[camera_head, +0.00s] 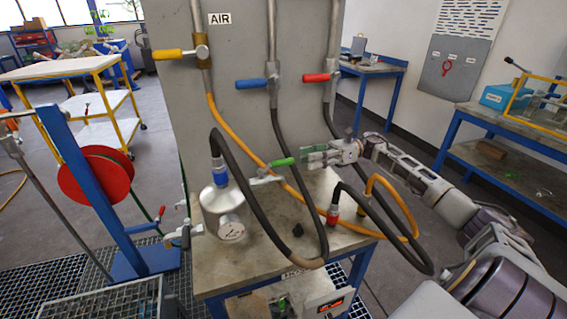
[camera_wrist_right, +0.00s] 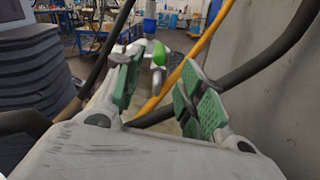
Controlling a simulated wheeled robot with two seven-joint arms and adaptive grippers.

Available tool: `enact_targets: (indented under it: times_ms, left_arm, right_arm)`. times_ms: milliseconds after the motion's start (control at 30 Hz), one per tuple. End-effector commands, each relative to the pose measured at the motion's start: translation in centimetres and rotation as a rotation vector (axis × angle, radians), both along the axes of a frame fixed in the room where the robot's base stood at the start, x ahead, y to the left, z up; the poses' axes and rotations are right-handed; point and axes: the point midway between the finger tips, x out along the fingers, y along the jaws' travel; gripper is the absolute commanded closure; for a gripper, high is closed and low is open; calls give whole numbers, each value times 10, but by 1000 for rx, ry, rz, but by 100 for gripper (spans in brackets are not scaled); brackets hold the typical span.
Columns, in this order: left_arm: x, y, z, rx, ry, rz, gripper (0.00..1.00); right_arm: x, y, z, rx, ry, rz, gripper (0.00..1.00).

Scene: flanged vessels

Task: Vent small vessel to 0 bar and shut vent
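The small silver vessel (camera_head: 221,198) stands on the metal bench, with a blue hose coupling on top. Its round white gauge (camera_head: 231,227) faces front; the reading is too small to tell. A valve with a green handle (camera_head: 283,162) sits on a side branch of the vessel, pointing right. My right gripper (camera_head: 306,158) has green pads and is just right of the green handle's end. In the right wrist view my gripper (camera_wrist_right: 162,80) is open and empty, with the green handle (camera_wrist_right: 159,53) ahead between the fingers, apparently untouched. My left gripper is not in view.
A black hose (camera_head: 253,200) and an orange hose (camera_head: 247,146) pass close around the vessel and my right gripper. Yellow (camera_head: 168,54), blue (camera_head: 251,84) and red (camera_head: 317,78) valve handles are on the wall pipes. A red-ended coupling (camera_head: 333,214) stands on the bench.

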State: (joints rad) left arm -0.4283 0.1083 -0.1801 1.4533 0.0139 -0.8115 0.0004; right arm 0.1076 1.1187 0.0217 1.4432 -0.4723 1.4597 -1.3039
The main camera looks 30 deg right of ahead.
Motion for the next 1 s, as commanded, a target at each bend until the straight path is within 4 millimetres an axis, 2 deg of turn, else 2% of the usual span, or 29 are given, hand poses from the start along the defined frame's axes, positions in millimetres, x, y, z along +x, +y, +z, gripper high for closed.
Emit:
enact_targets:
  times_ms: [600, 800, 1000]
  left_arm:
    - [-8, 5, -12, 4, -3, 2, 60]
    - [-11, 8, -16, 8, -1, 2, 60]
    - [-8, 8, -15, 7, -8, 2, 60]
  right_arm:
    - [18, 77, 1, 0, 0, 1, 60]
    - [21, 88, 0, 0, 1, 1, 60]
    - [22, 90, 0, 0, 1, 0, 60]
